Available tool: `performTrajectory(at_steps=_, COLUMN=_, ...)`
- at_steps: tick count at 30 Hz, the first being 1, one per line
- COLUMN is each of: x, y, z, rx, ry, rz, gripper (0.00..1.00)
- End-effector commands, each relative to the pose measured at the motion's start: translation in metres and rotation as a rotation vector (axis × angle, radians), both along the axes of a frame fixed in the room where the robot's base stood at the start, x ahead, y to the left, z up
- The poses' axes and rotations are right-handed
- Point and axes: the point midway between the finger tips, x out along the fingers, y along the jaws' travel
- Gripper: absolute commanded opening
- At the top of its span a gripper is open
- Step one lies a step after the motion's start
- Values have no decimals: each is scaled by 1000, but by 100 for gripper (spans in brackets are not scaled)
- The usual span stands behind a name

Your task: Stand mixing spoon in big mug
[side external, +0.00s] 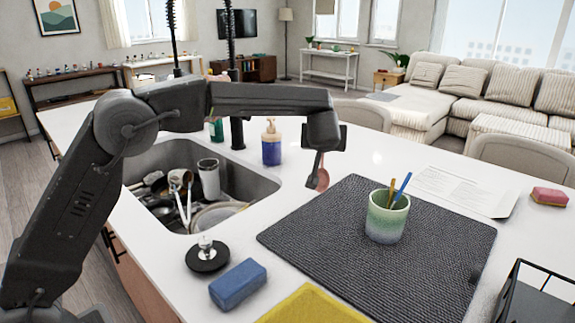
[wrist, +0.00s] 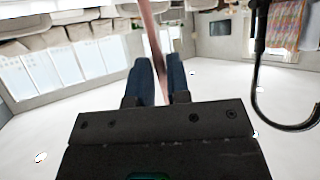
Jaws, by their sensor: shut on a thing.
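My gripper (side external: 316,172) is above the counter, between the sink and the dark mat. It is shut on a pinkish-brown mixing spoon (side external: 323,177), of which only a short part shows beside the jaws. In the wrist view, the spoon (wrist: 153,36) is a long thin strip between the two dark fingers (wrist: 159,68) and runs out of the top of the picture. The big mug (side external: 386,224), green and white, stands upright on the mat, to the right of my gripper and apart from it. A yellow stick and a blue stick lean in the mug.
The dark woven mat (side external: 330,235) lies on the white counter. The sink (side external: 240,192) at left holds dishes. A soap bottle (side external: 271,148) stands behind it. A blue sponge (side external: 238,284), a sink stopper (side external: 207,258), a yellow cloth (side external: 312,305) and a black wire rack (side external: 535,298) are nearer.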

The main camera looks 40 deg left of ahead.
Motion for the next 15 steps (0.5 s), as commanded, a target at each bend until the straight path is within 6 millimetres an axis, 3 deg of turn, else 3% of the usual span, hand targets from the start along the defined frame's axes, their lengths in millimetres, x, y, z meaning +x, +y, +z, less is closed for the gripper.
performTrajectory(at_steps=3, x=18, y=-35, z=25, rx=84, ry=-148, rz=-192, gripper=0)
performTrajectory(at_steps=9, x=36, y=-92, z=58, rx=142, ry=-349, rz=-439, gripper=0)
performTrajectory(at_steps=15, x=41, y=-129, z=77, rx=151, ry=-454, rz=-567, gripper=0)
